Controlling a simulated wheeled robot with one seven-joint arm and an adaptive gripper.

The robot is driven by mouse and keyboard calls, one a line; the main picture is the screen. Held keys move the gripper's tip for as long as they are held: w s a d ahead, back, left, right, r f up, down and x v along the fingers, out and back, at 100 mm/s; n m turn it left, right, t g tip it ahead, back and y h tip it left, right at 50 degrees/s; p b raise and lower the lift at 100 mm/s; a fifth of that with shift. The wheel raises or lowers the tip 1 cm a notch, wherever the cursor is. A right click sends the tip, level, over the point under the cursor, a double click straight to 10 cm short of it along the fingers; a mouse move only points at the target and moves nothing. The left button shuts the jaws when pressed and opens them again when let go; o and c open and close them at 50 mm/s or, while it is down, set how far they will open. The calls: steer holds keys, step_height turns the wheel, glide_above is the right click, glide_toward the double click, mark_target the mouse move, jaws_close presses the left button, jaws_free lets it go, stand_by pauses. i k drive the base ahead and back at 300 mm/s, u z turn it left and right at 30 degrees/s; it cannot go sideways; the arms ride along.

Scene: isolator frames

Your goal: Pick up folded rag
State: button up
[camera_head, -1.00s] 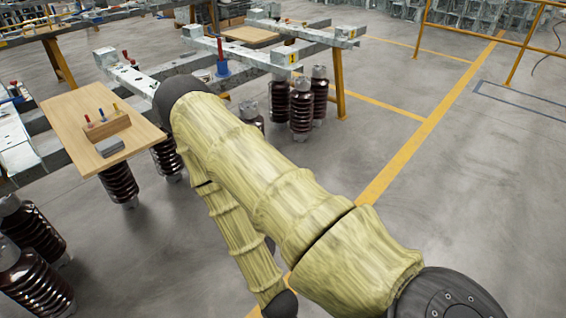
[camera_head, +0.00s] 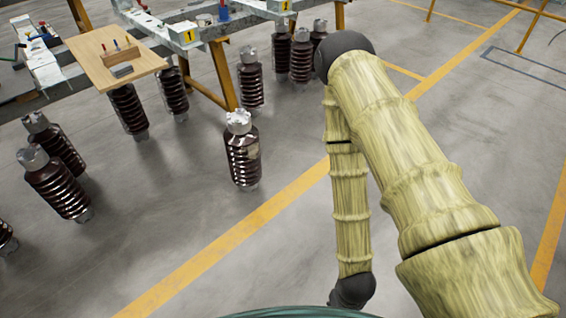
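A small grey block-shaped thing, which looks like the folded rag (camera_head: 122,71), lies on a light wooden board (camera_head: 93,52) at the upper left. It is small in this view, so its folds cannot be made out. It lies just in front of a wooden holder (camera_head: 127,53) with red and blue-topped items standing in it. My arm, in a yellowish cover, fills the right side, well apart from the board. My gripper does not show, so its fingers and anything in them cannot be seen.
Dark ribbed insulators stand below the board, and one (camera_head: 242,160) stands alone on the floor near the middle. A yellow-legged metal frame (camera_head: 222,75) is behind the board. The grey floor (camera_head: 165,225) at the lower middle is clear, crossed by a yellow line (camera_head: 235,235).

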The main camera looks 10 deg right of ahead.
mark_target(119, 71)
steer(key=u, duration=0.75)
steer(key=i, duration=1.45)
steer(key=z, duration=1.55)
steer(key=k, duration=0.85)
steer(key=u, duration=0.55)
